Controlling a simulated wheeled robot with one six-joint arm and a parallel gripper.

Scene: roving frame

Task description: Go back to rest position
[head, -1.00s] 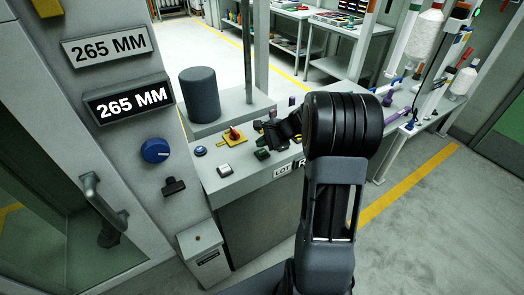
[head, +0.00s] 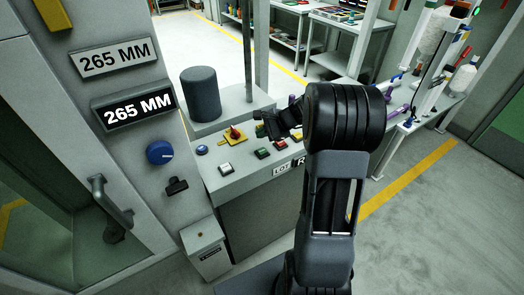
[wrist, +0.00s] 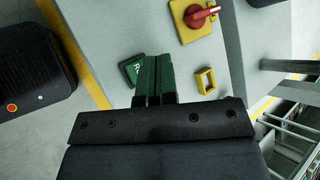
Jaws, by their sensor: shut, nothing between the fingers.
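My gripper (head: 262,130) hangs over the control panel (head: 232,180) in the head view, partly hidden behind my own arm. In the wrist view its two green fingers (wrist: 153,80) are pressed together with nothing between them. Beside the fingers is a green button (wrist: 131,70) with a letter on it. A red rotary switch on a yellow plate (head: 234,136) is left of the gripper in the head view, and shows at the top of the wrist view (wrist: 198,17).
A dark grey cylinder (head: 201,94) stands on the panel's back ledge. A blue knob (head: 160,152) and a door handle (head: 108,205) stick out from the cabinet at left. A bench with spools (head: 430,95) is at right. The floor at lower right (head: 440,230) is clear.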

